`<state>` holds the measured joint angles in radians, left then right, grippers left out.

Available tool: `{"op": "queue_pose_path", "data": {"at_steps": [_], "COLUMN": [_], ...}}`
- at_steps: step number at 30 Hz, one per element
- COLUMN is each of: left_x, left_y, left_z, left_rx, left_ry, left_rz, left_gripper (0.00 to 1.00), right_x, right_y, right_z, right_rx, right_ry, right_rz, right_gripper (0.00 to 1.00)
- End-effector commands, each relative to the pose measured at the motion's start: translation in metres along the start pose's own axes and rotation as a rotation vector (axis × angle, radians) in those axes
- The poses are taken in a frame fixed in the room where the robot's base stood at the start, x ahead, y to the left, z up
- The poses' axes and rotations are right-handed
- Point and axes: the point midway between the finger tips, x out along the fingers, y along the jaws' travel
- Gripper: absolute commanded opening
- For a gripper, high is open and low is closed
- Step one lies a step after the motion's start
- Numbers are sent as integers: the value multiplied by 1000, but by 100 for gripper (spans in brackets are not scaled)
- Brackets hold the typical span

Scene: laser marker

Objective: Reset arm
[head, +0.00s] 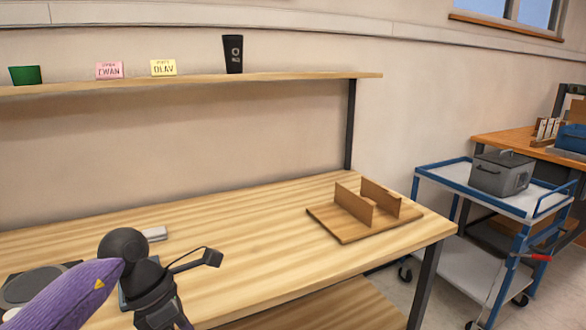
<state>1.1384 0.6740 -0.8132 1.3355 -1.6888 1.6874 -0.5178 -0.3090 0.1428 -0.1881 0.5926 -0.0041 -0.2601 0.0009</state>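My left arm comes in from the lower left of the head view, with a purple sleeve and dark joints over the front left of the wooden workbench (250,235). Its dark end part runs down past the bottom edge of the picture, and a thin bracket sticks out from it to the right. The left gripper's fingers do not show. My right arm and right gripper do not show either. A wooden fixture (352,228) with two upright boards on a flat base sits at the right end of the bench, apart from my arm.
A small light block (154,234) lies behind my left arm, and a dark flat device (35,284) is partly hidden at left. A shelf (290,77) holds a green cup (25,75), two name cards and a black tumbler (233,54). A blue cart (520,204) stands right. The bench middle is clear.

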Motion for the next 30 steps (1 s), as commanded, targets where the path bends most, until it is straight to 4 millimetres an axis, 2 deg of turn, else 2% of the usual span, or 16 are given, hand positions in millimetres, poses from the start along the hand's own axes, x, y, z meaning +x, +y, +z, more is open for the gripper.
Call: {"op": "queue_pose_path", "data": {"at_steps": [5,8,9,11,12,14,16,19,22,23,24,26,27,30], "left_x": [50,79,92,117,138,168,204,250,289,298,310,325,332,343], "left_y": [-21,-24,-21,-9,1,11,12,-7,-45,-59,-81,-116,-141,-197], "left_z": [30,45,46,34,15,-21,-71,-144,-214,-234,-260,-297,-318,-359], "left_rx": [-238,-546,-719,-1060,-1315,-1656,-2013,-2451,-2833,2902,2826,2710,2635,2470], "left_ry": [-321,-580,-688,-855,-952,-1049,-1117,-1152,-1138,1113,1015,883,803,645], "left_rz": [-251,-435,-506,-601,-641,-656,-627,-525,-364,301,202,61,-21,-187], "left_gripper": [100,100,100,100,100,100,100,100,100,100,100,100,100,100], "right_x": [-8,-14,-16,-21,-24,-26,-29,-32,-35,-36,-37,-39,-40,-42], "right_y": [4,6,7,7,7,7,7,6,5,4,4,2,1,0], "right_z": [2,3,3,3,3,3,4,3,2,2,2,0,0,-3], "right_rx": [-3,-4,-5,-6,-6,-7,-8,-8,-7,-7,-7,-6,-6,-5], "right_ry": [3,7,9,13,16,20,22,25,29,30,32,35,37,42], "right_rz": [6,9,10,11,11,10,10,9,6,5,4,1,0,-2], "right_gripper": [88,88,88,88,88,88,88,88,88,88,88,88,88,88]}}
